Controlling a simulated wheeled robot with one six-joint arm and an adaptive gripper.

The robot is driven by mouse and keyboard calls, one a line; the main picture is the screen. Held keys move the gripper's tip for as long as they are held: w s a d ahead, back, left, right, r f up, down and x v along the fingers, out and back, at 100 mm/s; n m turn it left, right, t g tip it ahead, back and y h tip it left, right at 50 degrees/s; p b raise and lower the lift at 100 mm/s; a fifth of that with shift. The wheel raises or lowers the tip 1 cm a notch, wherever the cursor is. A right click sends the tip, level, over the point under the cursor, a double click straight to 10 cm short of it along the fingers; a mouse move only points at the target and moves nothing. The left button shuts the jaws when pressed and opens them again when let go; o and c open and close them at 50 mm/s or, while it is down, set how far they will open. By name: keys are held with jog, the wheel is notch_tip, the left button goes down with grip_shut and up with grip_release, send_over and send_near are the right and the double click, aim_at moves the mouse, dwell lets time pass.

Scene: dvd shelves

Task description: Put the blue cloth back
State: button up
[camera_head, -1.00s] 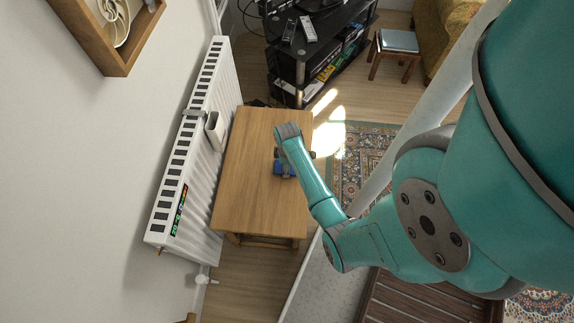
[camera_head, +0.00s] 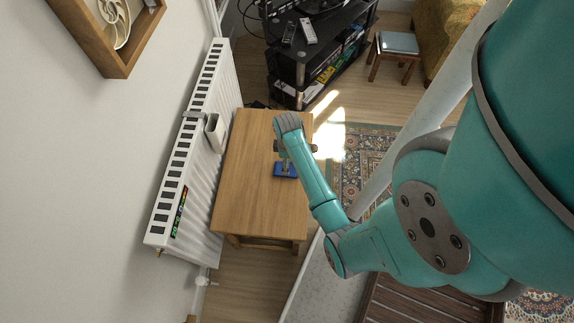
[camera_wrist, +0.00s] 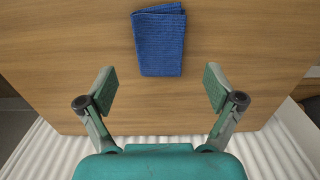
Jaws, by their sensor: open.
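The blue cloth (camera_wrist: 159,40) lies folded flat on the wooden table top, seen whole in the wrist view. In the head view the cloth (camera_head: 285,171) shows at the table's right side, partly covered by my gripper. My gripper (camera_wrist: 160,88) is open and empty, with its two fingers spread wide. In the wrist view the cloth lies beyond the fingertips and is not between them. In the head view my gripper (camera_head: 284,158) is over the table just by the cloth; the height gap is hard to judge.
The wooden table (camera_head: 250,185) is otherwise bare. A white radiator (camera_head: 190,150) with a small white container (camera_head: 215,132) on it stands along the left wall. A black TV stand (camera_head: 300,65) is beyond the table, and a small stool (camera_head: 395,52) is at the back right.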

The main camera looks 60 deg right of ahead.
notch_tip(320, 180, up, 6)
jog(key=s+a+m+t+h, duration=0.1)
jog(key=s+a+t, duration=0.25)
jog(key=a, duration=0.65)
jog(key=s+a+m+t+h, duration=0.1)
jog(key=s+a+t+h, duration=0.2)
jog(key=a, duration=0.7)
jog(key=s+a+r+t+y, duration=0.1)
jog(key=s+a+r+t, duration=0.1)
jog(key=r, duration=0.6)
jog(key=s+a+r+m+t+y, duration=0.1)
jog(key=s+a+r+t, duration=0.2)
jog(key=s+r, duration=0.3)
jog(key=s+a+r+t+y, duration=0.2)
jog(key=s+a+r+t, duration=0.1)
jog(key=r, duration=0.8)
jog(key=shift+s+a+r+m, duration=0.4)
jog(key=shift+s+a, duration=0.2)
jog(key=shift+a, duration=0.2)
